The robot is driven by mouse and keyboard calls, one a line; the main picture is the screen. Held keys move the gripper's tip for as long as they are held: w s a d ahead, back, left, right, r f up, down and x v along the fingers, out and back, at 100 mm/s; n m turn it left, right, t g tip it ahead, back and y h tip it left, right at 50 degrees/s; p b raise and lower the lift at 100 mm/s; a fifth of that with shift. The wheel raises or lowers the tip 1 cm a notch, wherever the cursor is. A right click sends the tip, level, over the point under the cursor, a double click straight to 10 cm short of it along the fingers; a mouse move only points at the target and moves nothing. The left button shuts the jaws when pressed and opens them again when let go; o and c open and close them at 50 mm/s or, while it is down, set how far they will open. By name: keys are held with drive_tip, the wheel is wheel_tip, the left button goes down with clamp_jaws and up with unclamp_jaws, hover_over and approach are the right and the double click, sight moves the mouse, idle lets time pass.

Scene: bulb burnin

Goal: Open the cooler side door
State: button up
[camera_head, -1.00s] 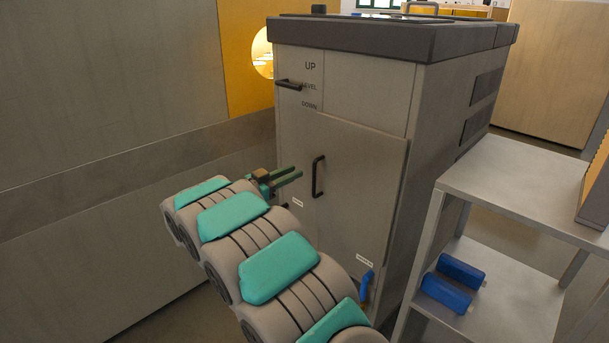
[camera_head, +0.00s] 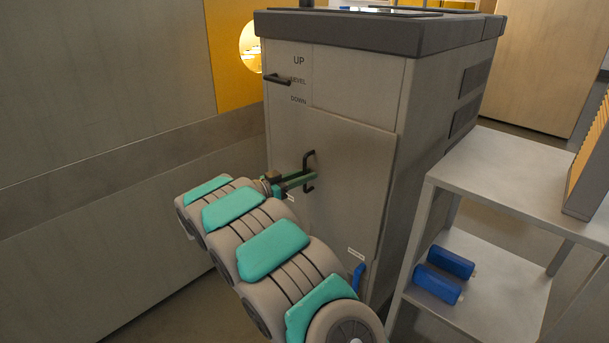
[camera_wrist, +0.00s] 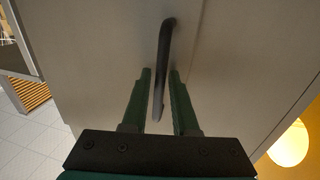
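The cooler (camera_head: 400,95) is a tall grey cabinet with a dark top rim. Its side door (camera_head: 352,190) is shut, with a black vertical bar handle (camera_head: 309,160) near the door's left edge. In the wrist view the handle (camera_wrist: 163,62) runs between the two green fingers of my gripper (camera_wrist: 160,72). There is a gap on either side, so the fingers are apart around the handle's lower part. In the head view my gripper (camera_head: 300,181) is at the handle's lower half. Whether a finger touches the handle is hard to tell.
A lever (camera_head: 278,79) marked UP, LEVEL, DOWN sits above the door. A blue handle (camera_head: 358,277) is low on the cooler. A grey shelf (camera_head: 505,170) with blue cylinders (camera_head: 444,272) stands at right. A grey wall (camera_head: 100,75) is at left.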

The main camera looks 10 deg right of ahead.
clamp_jaws()
idle(1.5)
